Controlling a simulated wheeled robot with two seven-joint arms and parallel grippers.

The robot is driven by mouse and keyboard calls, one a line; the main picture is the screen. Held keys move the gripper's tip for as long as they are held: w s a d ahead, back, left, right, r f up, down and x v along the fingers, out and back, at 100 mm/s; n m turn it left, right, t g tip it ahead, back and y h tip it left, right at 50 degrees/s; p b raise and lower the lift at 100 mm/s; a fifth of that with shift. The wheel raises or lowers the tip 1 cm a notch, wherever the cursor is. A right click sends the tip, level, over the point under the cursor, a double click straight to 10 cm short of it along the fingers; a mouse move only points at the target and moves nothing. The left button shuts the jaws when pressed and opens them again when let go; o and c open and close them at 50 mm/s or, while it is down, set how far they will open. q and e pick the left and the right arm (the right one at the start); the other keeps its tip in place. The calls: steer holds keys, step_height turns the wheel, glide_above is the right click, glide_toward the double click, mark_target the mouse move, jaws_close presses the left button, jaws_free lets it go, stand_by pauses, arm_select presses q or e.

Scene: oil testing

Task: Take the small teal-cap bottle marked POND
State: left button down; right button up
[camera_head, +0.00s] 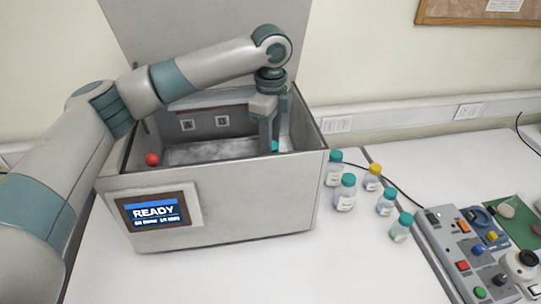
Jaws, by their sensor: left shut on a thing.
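My left gripper (269,138) reaches down into the open grey box-shaped machine (250,205) at its right end. It is shut on a teal-capped bottle (275,146); only a bit of teal shows by the fingertips, and the front wall hides the rest. Several bottles stand on the table right of the machine: teal-capped ones at the back (334,168), in the middle (346,192), to the right (386,203) and in front (401,228), and a yellow-capped one (373,178). Their labels are too small to read, so I cannot tell which says POND. My right gripper is out of view.
The machine's screen (154,212) reads READY, and its lid stands raised behind. Inside are markers A (187,125) and B (222,121); a red knob (152,159) is at left. A control panel (470,255) with buttons stands at right. The table front is clear.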

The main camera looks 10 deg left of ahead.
arm_select(q)
step_height(320, 180, up, 5)
steer(key=shift+r+b, duration=0.1)
steer(key=shift+b, duration=0.85)
steer(key=shift+r, duration=0.15)
